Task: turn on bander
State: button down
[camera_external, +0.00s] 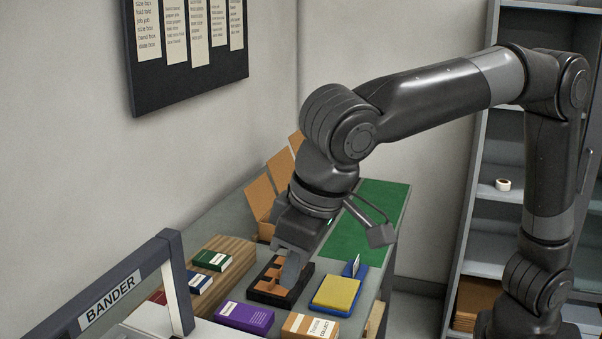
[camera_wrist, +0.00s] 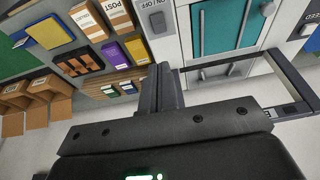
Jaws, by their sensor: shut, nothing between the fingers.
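The bander's dark arch (camera_external: 175,285), with a white BANDER sign (camera_external: 110,298), stands at the lower left in the external view. A dark frame that looks like this arch shows at the right in the wrist view (camera_wrist: 292,75). A panel with an ON/OFF label (camera_wrist: 150,4) and a dark switch (camera_wrist: 158,22) is in the wrist view; I cannot tell whether it belongs to the bander.
A black tray with orange-brown blocks (camera_external: 264,291), a yellow pad on a blue tray (camera_external: 337,293), a purple box (camera_external: 244,317) and an orange box (camera_external: 310,326) crowd the table. A green mat (camera_external: 365,220) lies clear behind.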

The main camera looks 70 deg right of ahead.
jog(key=x, duration=1.4)
jog(key=shift+w+f, duration=0.1)
jog(key=shift+f, duration=0.1)
jog(key=shift+g, duration=0.3)
jog(key=shift+s+r, duration=0.1)
jog(key=shift+s, duration=0.75)
